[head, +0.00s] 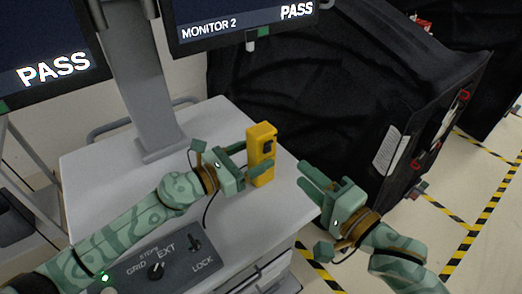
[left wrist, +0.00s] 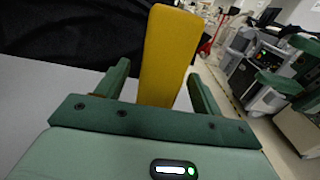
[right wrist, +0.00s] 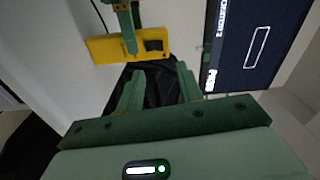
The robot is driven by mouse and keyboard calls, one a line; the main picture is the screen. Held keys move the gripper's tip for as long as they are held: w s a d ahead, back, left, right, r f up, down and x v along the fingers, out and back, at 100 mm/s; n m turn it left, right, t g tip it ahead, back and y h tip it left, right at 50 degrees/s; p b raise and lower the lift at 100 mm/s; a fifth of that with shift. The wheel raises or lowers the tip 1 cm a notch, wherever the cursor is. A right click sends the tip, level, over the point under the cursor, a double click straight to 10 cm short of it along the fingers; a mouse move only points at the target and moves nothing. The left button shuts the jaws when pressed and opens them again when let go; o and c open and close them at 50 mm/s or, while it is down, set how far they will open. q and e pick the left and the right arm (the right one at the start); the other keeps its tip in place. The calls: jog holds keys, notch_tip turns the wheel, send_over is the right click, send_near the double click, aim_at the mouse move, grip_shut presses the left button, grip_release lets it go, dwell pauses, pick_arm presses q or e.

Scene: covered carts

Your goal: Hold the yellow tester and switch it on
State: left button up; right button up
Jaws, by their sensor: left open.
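The yellow tester (head: 262,133) stands upright at the right part of the grey cart top. A dark switch or button area shows on its right side. My left gripper (head: 257,158) has its fingers on either side of the tester but is open. In the left wrist view the tester (left wrist: 168,55) rises between the two fingers, with gaps beside it. My right gripper (head: 306,176) is open and empty, to the right of the tester and apart from it. In the right wrist view the tester (right wrist: 105,47) lies beyond the fingertips, its dark part (right wrist: 153,45) facing that camera.
Two monitors stand behind, the left one (head: 52,70) and Monitor 2 (head: 240,20), both reading PASS. A grey column (head: 150,85) rises from the cart top (head: 95,180). A control panel (head: 160,262) is at the front. A black-covered cart (head: 330,90) stands close at the right.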

pick_arm(q)
jog(key=shift+x, duration=1.35)
